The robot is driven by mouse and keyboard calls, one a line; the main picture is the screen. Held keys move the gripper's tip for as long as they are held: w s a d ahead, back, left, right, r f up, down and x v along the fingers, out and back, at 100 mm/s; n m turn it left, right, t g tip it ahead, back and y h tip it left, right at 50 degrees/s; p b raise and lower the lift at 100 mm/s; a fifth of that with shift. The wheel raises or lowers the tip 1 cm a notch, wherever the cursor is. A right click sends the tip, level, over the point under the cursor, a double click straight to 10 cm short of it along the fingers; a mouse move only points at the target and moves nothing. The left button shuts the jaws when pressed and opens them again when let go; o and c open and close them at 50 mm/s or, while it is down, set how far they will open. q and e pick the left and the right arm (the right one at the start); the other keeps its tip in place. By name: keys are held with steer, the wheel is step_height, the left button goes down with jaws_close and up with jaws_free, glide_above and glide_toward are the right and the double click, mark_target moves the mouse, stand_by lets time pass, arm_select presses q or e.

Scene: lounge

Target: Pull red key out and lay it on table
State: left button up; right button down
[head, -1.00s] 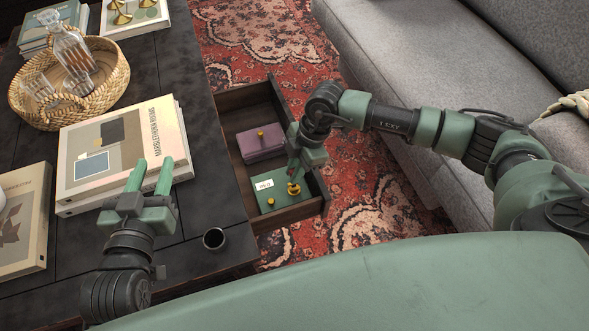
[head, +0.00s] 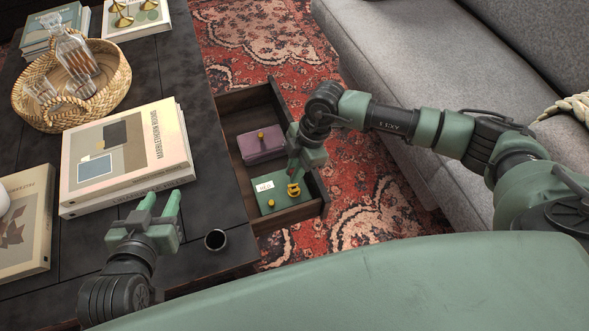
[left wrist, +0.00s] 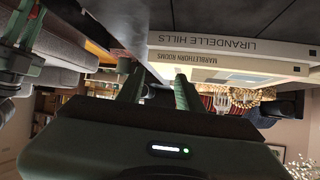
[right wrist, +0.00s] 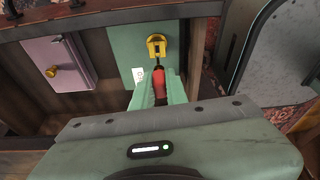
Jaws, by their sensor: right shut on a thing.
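The red key (right wrist: 159,80) shows in the right wrist view between the fingers of my right gripper (right wrist: 158,92), which is shut on it. The key's far end meets a yellow lock (right wrist: 156,44) on the green box (right wrist: 125,42); how deep it sits is hidden. In the head view, my right gripper (head: 294,168) is over the green box (head: 275,205) in the open drawer, beside the yellow lock (head: 293,190). My left gripper (head: 160,203) is open and empty above the dark table (head: 200,205), near the book stack.
A purple box (head: 262,148) lies in the open drawer (head: 305,210) behind the green one. Bare table lies between books and drawer. A grey sofa (head: 400,60) is right.

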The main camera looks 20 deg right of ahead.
mark_target(173, 265)
steer(key=shift+r, duration=0.25)
arm_select(q)
steer(key=shift+s+a+f+g+y+p, duration=0.1)
steer(key=shift+s+a+f+g+p, duration=0.15)
steer(key=shift+s+f+g, duration=0.4)
steer(key=shift+s+a+f+g+y+p, duration=0.15)
steer(key=shift+s+a+f+g, duration=0.2)
steer(key=shift+s+f, duration=0.35)
steer(key=shift+s+a+f+g+y+p, duration=0.1)
steer(key=shift+s+a+f+g+p, duration=0.15)
steer(key=shift+s+f+g, duration=0.5)
arm_select(e)
steer(key=shift+r, duration=0.3)
arm_select(q)
steer(key=shift+s+a+f+g+y+p, duration=0.15)
steer(key=shift+s+a+f+g, duration=0.2)
steer(key=shift+s, duration=0.4)
steer(key=shift+s+a+f+g+y+p, duration=0.1)
steer(key=shift+s+a+f+g, duration=0.25)
steer(key=shift+s, duration=0.4)
steer(key=shift+s+a+f+g+y+p, duration=0.1)
steer(key=shift+s+a+f+g+p, duration=0.1)
steer(key=shift+s+g, duration=0.4)
arm_select(e)
steer(key=shift+r, duration=0.45)
arm_select(q)
steer(key=shift+s+f, duration=0.15)
steer(key=shift+s, duration=0.25)
